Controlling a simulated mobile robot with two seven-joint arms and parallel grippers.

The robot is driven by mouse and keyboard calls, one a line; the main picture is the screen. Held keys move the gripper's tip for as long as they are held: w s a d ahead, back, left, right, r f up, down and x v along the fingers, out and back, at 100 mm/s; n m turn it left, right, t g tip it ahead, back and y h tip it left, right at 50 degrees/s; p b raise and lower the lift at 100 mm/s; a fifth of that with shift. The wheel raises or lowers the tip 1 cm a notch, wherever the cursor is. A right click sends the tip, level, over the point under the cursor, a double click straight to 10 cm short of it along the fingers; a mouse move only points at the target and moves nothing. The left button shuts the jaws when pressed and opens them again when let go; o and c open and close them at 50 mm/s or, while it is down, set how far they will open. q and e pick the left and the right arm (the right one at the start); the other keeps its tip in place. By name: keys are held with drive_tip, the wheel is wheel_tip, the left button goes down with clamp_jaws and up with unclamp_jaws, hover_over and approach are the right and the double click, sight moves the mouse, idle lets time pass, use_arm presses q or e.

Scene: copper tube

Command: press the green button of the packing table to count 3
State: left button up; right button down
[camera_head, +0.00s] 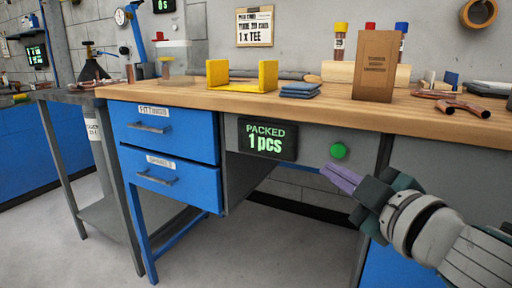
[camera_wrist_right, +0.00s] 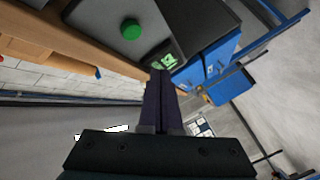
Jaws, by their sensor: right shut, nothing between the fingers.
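The green button (camera_head: 339,150) sits on the grey front panel under the packing table's wooden top (camera_head: 300,103). The display (camera_head: 267,139) left of it reads "PACKED 1 pcs". My right gripper (camera_head: 338,178) is shut and empty, its fingertips just below the button and apart from it. In the right wrist view the button (camera_wrist_right: 131,29) is up and left of the shut fingers (camera_wrist_right: 160,80), with the display (camera_wrist_right: 166,62) close to the fingertips. My left gripper is not in view.
Blue drawers (camera_head: 165,130) are left of the display. On the tabletop stand a yellow holder (camera_head: 241,77), folded blue cloths (camera_head: 300,90), a brown box (camera_head: 376,66) and copper tube pieces (camera_head: 450,103). The space in front of the panel is free.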

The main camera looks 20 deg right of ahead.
sight(338, 150)
idle(0.6)
drive_tip(key=a+n+t+b, duration=0.1)
drive_tip(key=n+b, duration=0.2)
drive_tip(key=n, duration=0.1)
drive_tip(key=s+a+n+t+b, duration=0.1)
drive_tip(key=n+b, duration=0.3)
drive_tip(key=n, duration=0.1)
drive_tip(key=s+a+n+t+b, duration=0.1)
drive_tip(key=n+b, duration=0.3)
drive_tip(key=n, duration=0.1)
drive_tip(key=shift+s+h, duration=0.25)
drive_tip(key=shift+h, duration=0.05)
drive_tip(key=shift+w+d+b, duration=0.3)
drive_tip(key=shift+w+d, duration=1.15)
drive_tip(key=shift+d, duration=0.25)
drive_tip(key=shift+w+d+b, duration=0.3)
drive_tip(key=shift+w+d, duration=1.1)
drive_tip(key=shift+d, duration=0.3)
